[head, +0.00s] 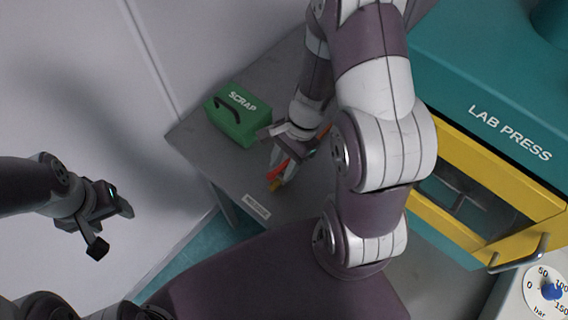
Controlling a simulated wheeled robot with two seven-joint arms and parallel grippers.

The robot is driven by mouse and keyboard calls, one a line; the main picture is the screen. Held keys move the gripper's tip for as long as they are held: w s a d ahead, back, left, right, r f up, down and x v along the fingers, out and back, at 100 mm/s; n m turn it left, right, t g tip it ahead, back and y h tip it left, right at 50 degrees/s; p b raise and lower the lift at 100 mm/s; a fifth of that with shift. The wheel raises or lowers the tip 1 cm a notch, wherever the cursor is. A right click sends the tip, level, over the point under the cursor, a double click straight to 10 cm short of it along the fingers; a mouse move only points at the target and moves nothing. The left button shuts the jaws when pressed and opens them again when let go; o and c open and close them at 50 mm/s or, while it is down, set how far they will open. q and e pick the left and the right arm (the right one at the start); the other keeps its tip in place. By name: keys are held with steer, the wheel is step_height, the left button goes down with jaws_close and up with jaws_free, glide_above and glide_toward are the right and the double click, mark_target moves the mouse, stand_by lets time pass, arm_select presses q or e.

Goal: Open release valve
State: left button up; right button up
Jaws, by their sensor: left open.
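No part in view can be clearly told to be the release valve. The teal and yellow lab press (497,190) stands at the right. A pressure gauge (535,290) marked in bar is at the lower right corner, cut by the picture's edge, with a blue knob-like part (552,289) in front of its face. My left gripper (115,228) is open and empty in the air at the left, far from the press. My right gripper (272,145) hangs over the grey table beside the green box; whether its fingers are apart is unclear.
A green SCRAP box (232,122) with a black handle stands on the grey table (200,140). Red and yellow tool-like items (279,172) lie near my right gripper. A metal handle (518,256) sticks out from the press's yellow frame. The floor area at left is clear.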

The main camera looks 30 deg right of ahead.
steer(key=shift+a+f, duration=0.1)
steer(key=shift+a, duration=0.05)
steer(key=shift+d, duration=0.2)
jaws_close()
steer(key=shift+r+n+g+p, duration=0.3)
steer(key=shift+n+p, duration=0.4)
steer(key=shift+p, duration=0.15)
steer(key=shift+f, duration=0.3)
jaws_free()
steer(key=shift+a, duration=0.1)
